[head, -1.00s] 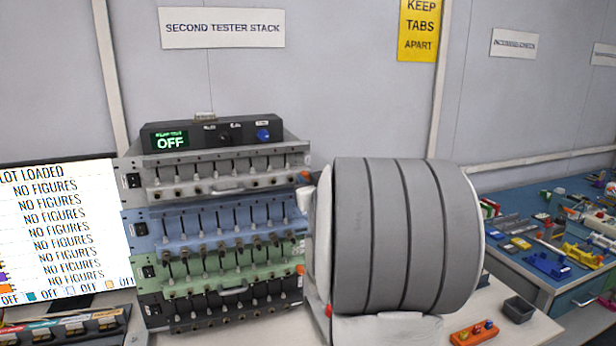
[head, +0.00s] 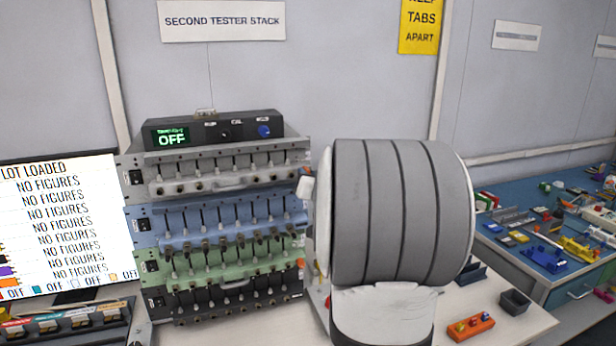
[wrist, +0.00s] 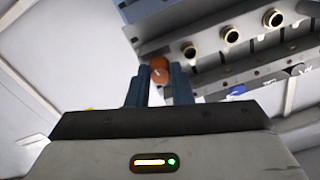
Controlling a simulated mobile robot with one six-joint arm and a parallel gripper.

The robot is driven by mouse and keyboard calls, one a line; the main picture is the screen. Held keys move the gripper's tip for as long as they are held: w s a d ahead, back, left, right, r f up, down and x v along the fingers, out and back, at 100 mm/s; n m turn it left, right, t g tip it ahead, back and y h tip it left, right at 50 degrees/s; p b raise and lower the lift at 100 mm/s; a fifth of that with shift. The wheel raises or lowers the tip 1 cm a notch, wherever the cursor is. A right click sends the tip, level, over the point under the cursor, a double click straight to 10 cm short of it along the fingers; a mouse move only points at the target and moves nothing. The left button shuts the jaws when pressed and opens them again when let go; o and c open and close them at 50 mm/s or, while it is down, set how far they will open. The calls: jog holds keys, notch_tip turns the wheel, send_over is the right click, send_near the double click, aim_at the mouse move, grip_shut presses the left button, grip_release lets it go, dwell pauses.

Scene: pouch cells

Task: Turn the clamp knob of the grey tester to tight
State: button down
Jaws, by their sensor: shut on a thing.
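The grey tester (head: 222,170) is the top unit of the stack in the head view, with a black box on it. In the wrist view its grey face (wrist: 240,45) runs diagonally with several brass sockets. The orange-red clamp knob (wrist: 160,65) sits between the two blue fingers of my gripper (wrist: 157,76), which is shut on it. A small orange bit (head: 307,170) shows at the tester's right end in the head view. My arm hides most of that side there, and my fingers cannot be made out. The knob's exact angle is hard to read.
Blue (head: 220,222), green (head: 215,262) and black (head: 225,300) testers sit below the grey one. A screen (head: 60,225) stands at the left. An orange block (head: 471,327) and a dark bin (head: 515,302) lie on the bench at the right.

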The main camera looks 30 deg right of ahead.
jog(key=c, duration=1.3)
grip_release()
jog(key=b+v, duration=0.1)
jog(key=v, duration=0.6)
jog(key=shift+s+a, duration=0.1)
jog(key=shift+s, duration=0.25)
